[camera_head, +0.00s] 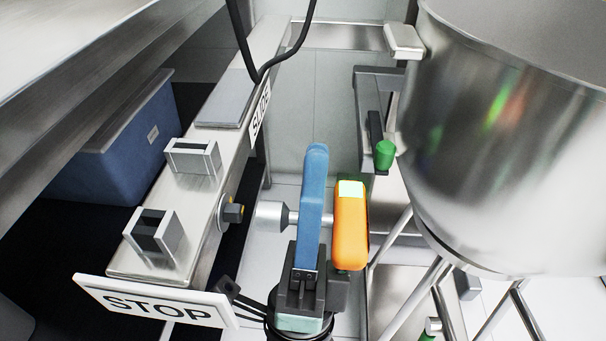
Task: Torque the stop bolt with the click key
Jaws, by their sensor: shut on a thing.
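The click key has an orange body (350,235) with a pale green display on top and a silver socket (272,214) at its left end. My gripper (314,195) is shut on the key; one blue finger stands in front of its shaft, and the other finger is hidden. The stop bolt (233,211), a dark head with a yellow mark, sticks out from the right side of the steel beam. The socket points left at the bolt, with a small gap showing between them. Their depth alignment cannot be told.
The steel beam (207,142) carries two small metal brackets and a SLIDE label. A white STOP sign (155,303) is at its near end. A large steel bowl (520,150) fills the right. A green knob (385,154) stands beyond my gripper. Black cables hang above.

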